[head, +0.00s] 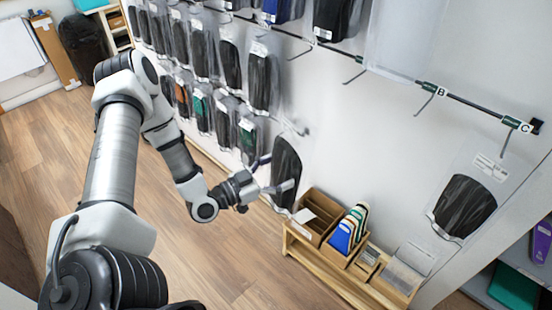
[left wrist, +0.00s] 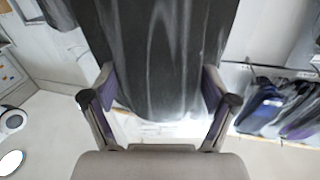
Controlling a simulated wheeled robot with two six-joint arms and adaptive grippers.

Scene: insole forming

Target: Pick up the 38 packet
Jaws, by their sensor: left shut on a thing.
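A clear packet with a dark insole (head: 287,156) is between the fingers of my left gripper (head: 277,173), in front of the wall. My left gripper is shut on it. In the left wrist view the dark packet (left wrist: 165,50) fills the middle between the two fingers (left wrist: 158,88), and a pale strip with small print shows at its near edge. I cannot read its number. My right gripper is not in view.
Rows of similar packets (head: 202,48) hang on hooks at the left of the wall. One packet (head: 465,205) hangs alone at right. A wooden bench (head: 310,255) with boxes and coloured insoles (head: 344,236) stands below. Empty hooks (head: 428,98) stick out from the rail.

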